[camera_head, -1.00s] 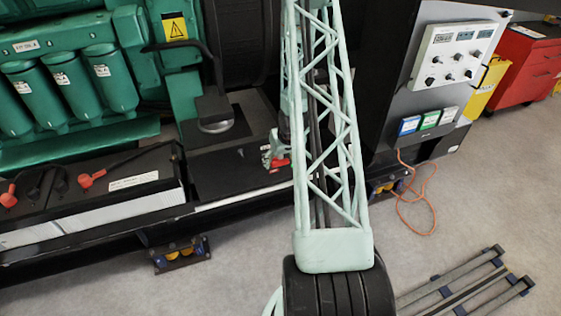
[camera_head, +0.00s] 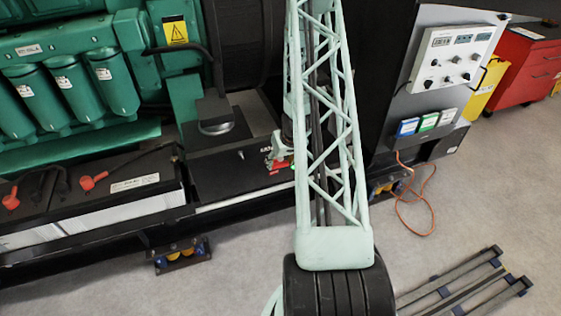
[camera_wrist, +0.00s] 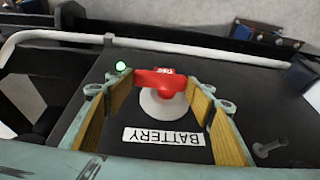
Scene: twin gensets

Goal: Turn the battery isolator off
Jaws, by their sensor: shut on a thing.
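The battery isolator has a red handle (camera_wrist: 162,80) on a round white base (camera_wrist: 163,108), on a dark panel above a white BATTERY label (camera_wrist: 163,137). My gripper (camera_wrist: 158,90) has its two yellow-padded fingers on either side of the handle, shut on it, in the wrist view. A small red marking shows just beyond the handle, partly hidden. A green lamp (camera_wrist: 121,66) glows at the upper left of the handle. In the head view my gripper (camera_head: 277,150) is at the panel, and my arm hides part of it.
A small metal toggle (camera_wrist: 268,148) stands on the panel to the right of the fingers. A white pipe (camera_wrist: 150,45) runs along the panel's far edge. Batteries (camera_head: 90,200) with red terminals are at left; a grey control cabinet (camera_head: 455,60) is at right.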

